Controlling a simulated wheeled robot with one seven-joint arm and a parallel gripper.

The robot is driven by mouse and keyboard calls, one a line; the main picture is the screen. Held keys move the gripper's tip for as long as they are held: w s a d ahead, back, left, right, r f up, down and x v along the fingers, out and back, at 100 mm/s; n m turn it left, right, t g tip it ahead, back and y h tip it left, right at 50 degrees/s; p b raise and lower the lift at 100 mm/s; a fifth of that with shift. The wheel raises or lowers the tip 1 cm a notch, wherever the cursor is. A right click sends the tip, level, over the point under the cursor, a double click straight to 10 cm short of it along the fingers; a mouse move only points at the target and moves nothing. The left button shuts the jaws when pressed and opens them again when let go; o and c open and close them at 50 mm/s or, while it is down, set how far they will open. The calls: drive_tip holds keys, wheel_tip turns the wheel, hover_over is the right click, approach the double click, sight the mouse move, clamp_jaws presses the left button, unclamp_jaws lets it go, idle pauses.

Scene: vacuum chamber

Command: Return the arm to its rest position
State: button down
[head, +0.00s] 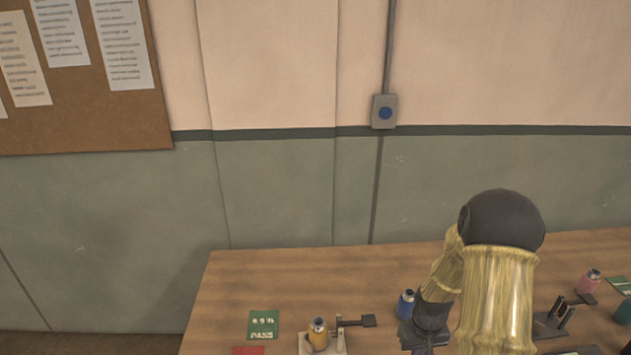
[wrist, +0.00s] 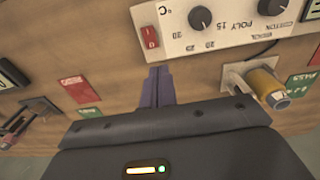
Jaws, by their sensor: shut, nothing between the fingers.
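My gripper (wrist: 159,75) shows in the wrist view as two purple fingers pressed together, with nothing between them. The fingers point at a wooden tabletop (wrist: 115,88), in front of a white control panel (wrist: 225,28); I cannot tell the gap. In the head view my arm (head: 497,295), yellow with a dark joint, reaches over the right part of the wooden table and is bent downward. Its dark wrist is at the bottom edge, so the fingers are mostly cut off there.
A blue bottle (head: 406,303) is close beside my wrist. A green PASS card (head: 263,324) lies left.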

drive_tip(key=s+a+r+t, duration=0.1)
drive_tip(key=s+a+r, duration=0.4)
drive_tip(key=r, duration=0.3)
drive_tip(key=s+a+r+t, duration=0.1)
drive_tip(key=s+a+r, duration=0.5)
drive_tip(key=r, duration=0.3)
drive_tip(key=shift+s+a, duration=0.2)
drive_tip(key=shift+s, duration=0.3)
